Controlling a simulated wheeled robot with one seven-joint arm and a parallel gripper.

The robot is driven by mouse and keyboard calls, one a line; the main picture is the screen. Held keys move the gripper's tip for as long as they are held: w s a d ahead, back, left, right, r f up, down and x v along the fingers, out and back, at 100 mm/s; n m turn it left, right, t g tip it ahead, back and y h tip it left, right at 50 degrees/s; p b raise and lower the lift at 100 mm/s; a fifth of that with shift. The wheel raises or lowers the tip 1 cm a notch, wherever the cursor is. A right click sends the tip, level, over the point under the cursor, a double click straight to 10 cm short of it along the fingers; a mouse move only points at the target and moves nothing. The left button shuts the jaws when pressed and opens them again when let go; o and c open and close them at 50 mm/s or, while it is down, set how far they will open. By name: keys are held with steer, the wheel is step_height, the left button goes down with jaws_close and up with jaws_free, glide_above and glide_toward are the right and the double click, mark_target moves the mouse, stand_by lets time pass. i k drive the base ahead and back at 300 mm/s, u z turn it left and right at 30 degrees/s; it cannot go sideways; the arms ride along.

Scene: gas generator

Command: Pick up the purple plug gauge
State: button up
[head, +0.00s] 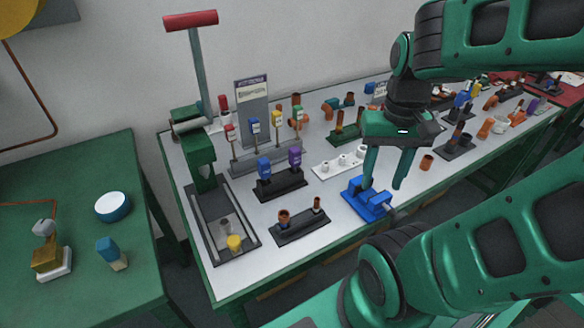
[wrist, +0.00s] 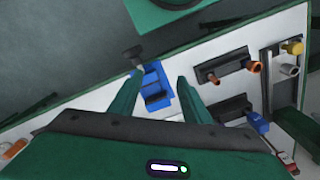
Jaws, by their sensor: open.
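The purple plug gauge (head: 295,157) stands upright at the right end of a dark two-place base (head: 281,187), with a blue gauge (head: 264,166) to its left. My gripper (head: 383,186) is open and empty, pointing down well to the right of the purple gauge. Its fingertips are near the blue fixture (head: 366,202); I cannot tell whether they touch it. In the wrist view, the open fingers (wrist: 160,77) frame the blue fixture (wrist: 155,84). There, the dark base and the blue gauge (wrist: 257,122) show to the right; I cannot make out the purple gauge.
A white rack (head: 340,162) with white pieces stands right of the purple gauge. A dark stand (head: 302,226) with brown pieces is in front, and taller gauges on a grey rack (head: 265,158) stand behind. A red-handled press (head: 198,110) is at left. Bare table shows between the stands.

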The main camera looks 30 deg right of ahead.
mark_target(294, 153)
steer(key=u, duration=1.2)
steer(key=k, duration=1.2)
steer(key=z, duration=1.25)
steer(key=i, duration=1)
steer(key=u, duration=0.05)
